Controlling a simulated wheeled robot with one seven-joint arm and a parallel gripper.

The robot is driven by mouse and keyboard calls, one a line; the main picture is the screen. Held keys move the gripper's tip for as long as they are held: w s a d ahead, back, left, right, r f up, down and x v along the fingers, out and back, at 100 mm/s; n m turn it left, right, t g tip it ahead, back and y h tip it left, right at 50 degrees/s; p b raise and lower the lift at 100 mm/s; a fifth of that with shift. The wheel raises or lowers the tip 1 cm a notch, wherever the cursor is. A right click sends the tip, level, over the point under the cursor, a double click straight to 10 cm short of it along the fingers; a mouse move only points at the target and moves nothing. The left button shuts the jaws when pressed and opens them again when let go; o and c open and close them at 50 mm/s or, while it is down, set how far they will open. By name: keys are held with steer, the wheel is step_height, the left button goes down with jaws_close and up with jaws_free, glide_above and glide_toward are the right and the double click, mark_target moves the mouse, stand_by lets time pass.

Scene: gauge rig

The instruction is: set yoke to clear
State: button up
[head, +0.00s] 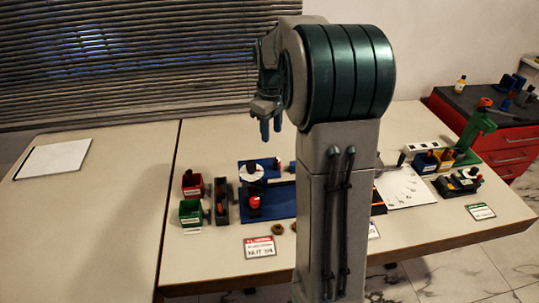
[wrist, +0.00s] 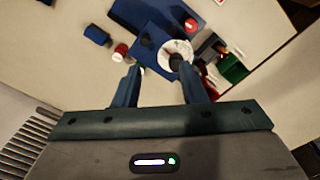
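No part in view can be read as the yoke or as a "clear" mark. A blue rig (head: 282,203) on the table carries a round white dial (head: 246,175) on a blue block and a red-topped black post (head: 254,203). In the wrist view the white dial (wrist: 166,50) lies beyond my fingertips with a dark knob (wrist: 176,62) over it, its marks too small to read. My gripper (head: 271,127) is above the table, behind and left of my arm. In the wrist view its two blue fingers (wrist: 163,75) are apart with nothing held between them.
Red bin (head: 191,187) and green bin (head: 190,213) stand left of the rig. A red-headed label card (head: 259,247) lies in front. A green stand (head: 474,130) and small bins are at the right. My arm hides the table's middle. The left table is mostly clear.

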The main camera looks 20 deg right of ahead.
mark_target(276, 161)
steer(key=shift+n, duration=0.3)
steer(key=d+f, duration=0.1)
steer(key=f, duration=0.4)
steer(key=w+f+p, duration=0.1)
steer(key=f, duration=0.4)
steer(key=w+d+f, duration=0.1)
steer(key=f, duration=0.4)
steer(key=shift+w+d+f+p, duration=0.1)
steer(key=shift+d+f+p, duration=0.05)
steer(key=shift+d+p, duration=0.2)
jaws_close()
